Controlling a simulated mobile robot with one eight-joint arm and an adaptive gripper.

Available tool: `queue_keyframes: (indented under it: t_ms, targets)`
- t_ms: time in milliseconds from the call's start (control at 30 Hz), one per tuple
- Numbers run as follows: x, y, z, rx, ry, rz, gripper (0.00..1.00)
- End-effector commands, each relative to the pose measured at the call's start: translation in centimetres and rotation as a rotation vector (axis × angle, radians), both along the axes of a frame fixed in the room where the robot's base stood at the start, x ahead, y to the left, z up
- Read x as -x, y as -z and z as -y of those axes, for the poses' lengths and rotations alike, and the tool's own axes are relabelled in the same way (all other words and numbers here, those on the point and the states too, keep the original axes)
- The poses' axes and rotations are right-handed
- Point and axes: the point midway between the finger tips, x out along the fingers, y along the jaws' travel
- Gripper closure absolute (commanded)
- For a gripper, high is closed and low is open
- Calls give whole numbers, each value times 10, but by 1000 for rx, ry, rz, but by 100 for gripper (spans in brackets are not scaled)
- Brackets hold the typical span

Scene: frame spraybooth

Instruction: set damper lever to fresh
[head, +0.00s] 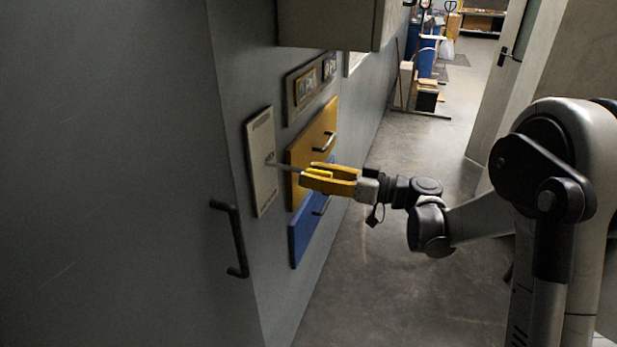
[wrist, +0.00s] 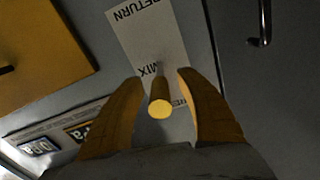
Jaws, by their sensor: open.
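In the wrist view the plate (wrist: 145,35) appears upside down, with RETURN at the top, MIX in the middle and a partly hidden word starting FRES at the bottom. The lever (wrist: 160,107) comes out beside MIX, and its round yellow end faces the camera. My gripper (head: 303,178) is open with yellow fingers. In the wrist view, the gripper (wrist: 159,80) has one finger on each side of the lever, with gaps showing.
A yellow panel (head: 300,158) and a blue panel (head: 301,238), each with a handle, sit right of the plate. A framed sign (head: 306,88) is above them. A dark door handle (head: 230,238) is at left. A box (head: 325,22) overhangs above.

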Motion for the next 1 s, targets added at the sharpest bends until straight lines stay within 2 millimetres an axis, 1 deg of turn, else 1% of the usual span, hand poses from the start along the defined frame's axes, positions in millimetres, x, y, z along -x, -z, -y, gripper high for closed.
queue_keyframes:
  t_ms: [100,367,400,467,500,533,767,1000]
  targets:
    - [-2,0,-7,0,0,0,57]
    - [-3,0,-9,0,1,0,57]
    - [-3,0,-9,0,1,0,61]
    - [-3,0,-8,0,1,0,80]
    - [-3,0,-8,0,1,0,92]
    - [-3,0,-8,0,1,0,100]
    - [-3,-2,-8,5,1,-2,100]
    - [-3,-14,-8,71,0,-26,100]
